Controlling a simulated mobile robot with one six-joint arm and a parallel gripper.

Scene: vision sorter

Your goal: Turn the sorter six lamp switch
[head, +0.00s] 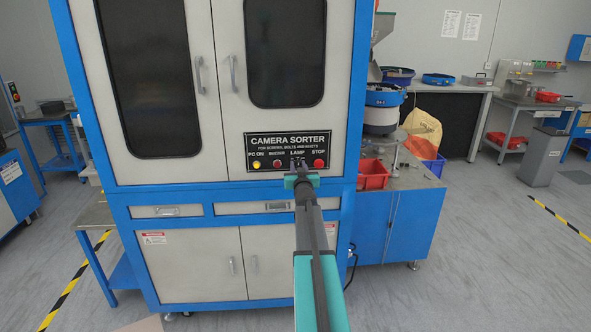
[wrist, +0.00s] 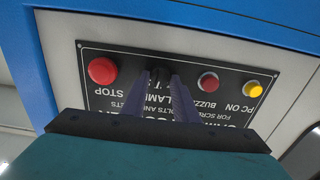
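The control panel (head: 291,151) reads "CAMERA SORTER" and sits on the front of the large blue and white cabinet. In the head view, my gripper (head: 298,164) hides most of the switch.
The yellow PC ON button (head: 257,164) is at the panel's left end. Cabinet door handles (head: 231,75) and a drawer (head: 250,207) are close by. A red bin (head: 373,176) stands right of the cabinet.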

